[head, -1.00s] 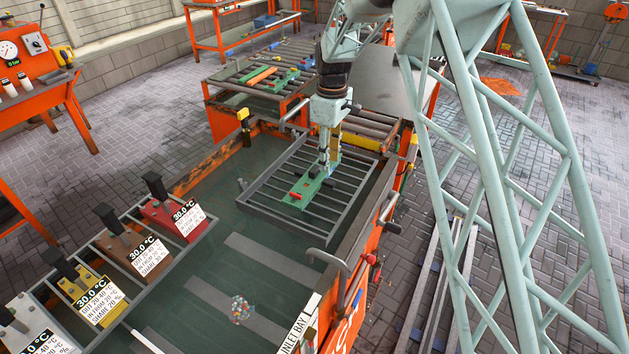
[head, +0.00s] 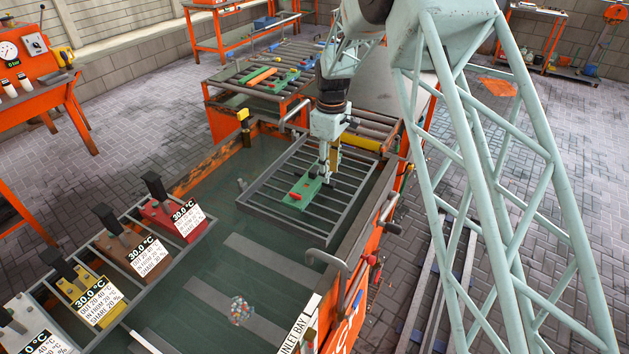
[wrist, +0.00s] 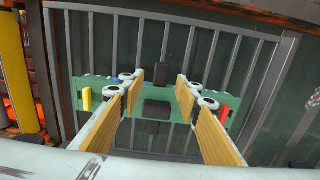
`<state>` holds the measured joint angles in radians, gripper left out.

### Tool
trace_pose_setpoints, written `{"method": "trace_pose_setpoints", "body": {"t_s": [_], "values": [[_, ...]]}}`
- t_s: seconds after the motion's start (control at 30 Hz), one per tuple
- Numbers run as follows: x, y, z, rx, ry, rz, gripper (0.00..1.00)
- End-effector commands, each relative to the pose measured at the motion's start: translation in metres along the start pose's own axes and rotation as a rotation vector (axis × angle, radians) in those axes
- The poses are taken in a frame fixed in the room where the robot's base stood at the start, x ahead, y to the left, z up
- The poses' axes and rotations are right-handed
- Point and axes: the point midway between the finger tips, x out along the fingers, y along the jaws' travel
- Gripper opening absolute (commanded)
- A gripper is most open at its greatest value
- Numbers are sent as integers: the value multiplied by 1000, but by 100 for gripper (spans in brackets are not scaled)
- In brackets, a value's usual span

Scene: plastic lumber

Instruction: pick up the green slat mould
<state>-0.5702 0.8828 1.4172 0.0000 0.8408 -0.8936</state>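The green slat mould (head: 301,193) lies on a grey slatted rack (head: 262,222) in the head view. It has a red knob at its near end. In the wrist view the mould (wrist: 90,92) runs across the picture, with a yellow knob on the left, a red one on the right and a dark block in the middle. My gripper (head: 328,181) is above the mould's far part in the head view. I cannot tell whether the fingertips touch the mould.
The rack sits over a dark green tank with an orange frame. Red (head: 172,220), brown (head: 133,254) and yellow (head: 88,290) boxes with temperature labels line its left side. A roller table behind holds an orange bar (head: 262,76).

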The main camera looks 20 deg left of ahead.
Motion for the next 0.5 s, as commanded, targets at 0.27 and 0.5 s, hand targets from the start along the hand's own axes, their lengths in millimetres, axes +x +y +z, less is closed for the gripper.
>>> {"method": "trace_pose_setpoints", "body": {"t_s": [0.27, 0.5], "values": [[31, -2, 0, 0, -1, -1, 31], [42, -2, 0, 0, -1, -1, 31]]}}
